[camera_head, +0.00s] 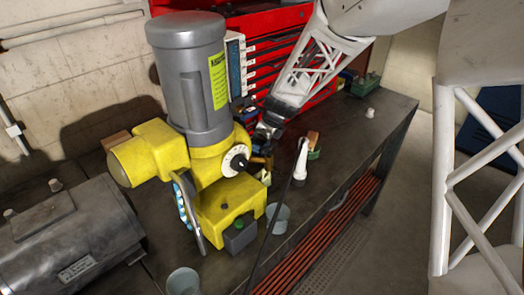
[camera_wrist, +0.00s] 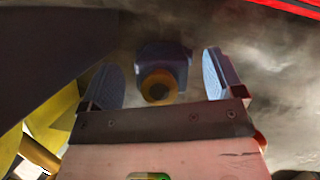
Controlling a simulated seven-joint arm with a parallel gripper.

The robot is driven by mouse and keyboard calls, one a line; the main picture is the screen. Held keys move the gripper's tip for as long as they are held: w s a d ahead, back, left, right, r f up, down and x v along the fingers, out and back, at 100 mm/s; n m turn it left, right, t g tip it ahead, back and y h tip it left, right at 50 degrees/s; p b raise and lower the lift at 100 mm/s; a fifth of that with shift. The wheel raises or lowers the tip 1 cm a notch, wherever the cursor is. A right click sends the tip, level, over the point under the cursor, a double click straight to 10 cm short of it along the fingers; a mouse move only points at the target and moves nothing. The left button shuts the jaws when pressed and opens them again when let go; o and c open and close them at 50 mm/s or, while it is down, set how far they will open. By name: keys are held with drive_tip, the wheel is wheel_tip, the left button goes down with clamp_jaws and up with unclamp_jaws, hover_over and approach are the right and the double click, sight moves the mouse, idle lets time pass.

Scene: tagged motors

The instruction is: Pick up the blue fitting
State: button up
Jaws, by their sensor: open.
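The blue fitting (camera_wrist: 172,56) shows in the wrist view as a dark blue block with an orange-brown ring around a dark hole. It lies on the grey worktop between the two fingers of my gripper (camera_wrist: 158,62). The fingers are open, with a visible gap on each side of the fitting. In the head view my gripper (camera_head: 264,132) reaches down just right of the yellow and grey motor. The fitting is mostly hidden there by my gripper and hard to make out.
The yellow motor (camera_head: 232,200) stands close on the left. A white nozzle-like thing (camera_head: 302,165) and a brown and green piece (camera_head: 313,148) stand to the right. Cups (camera_head: 278,218) stand in front. A red drawer cabinet (camera_head: 272,55) is behind. The worktop's right part (camera_head: 375,125) is mostly clear.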

drive_tip(key=shift+c, duration=0.2)
drive_tip(key=c, duration=1.6)
